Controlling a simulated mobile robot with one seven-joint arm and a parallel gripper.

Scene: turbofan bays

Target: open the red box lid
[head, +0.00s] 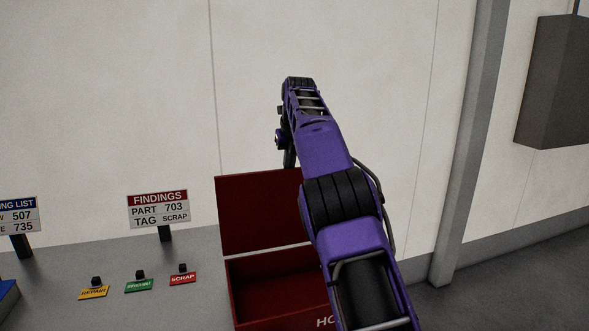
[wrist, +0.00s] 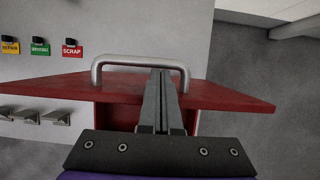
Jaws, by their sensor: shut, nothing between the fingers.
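The red box (head: 275,290) stands open on the bench in the head view, its inside showing dark red and its right part hidden by my arm. Its red lid (head: 255,210) stands up at the back of the box, about upright. In the wrist view the lid (wrist: 225,95) spans the picture as a red band, with a grey bar handle (wrist: 120,60) on it. My gripper (wrist: 161,75) is shut and empty. Its fingertips overlap the handle's right half in that view; I cannot tell whether they touch it. In the head view my arm mostly hides the gripper.
Left of the box are a red scrap tag (head: 183,278), a green tag (head: 139,285) and a yellow repair tag (head: 94,292). A findings sign (head: 158,210) stands behind them. A grey post (head: 468,150) and a hanging dark box (head: 555,85) are at right.

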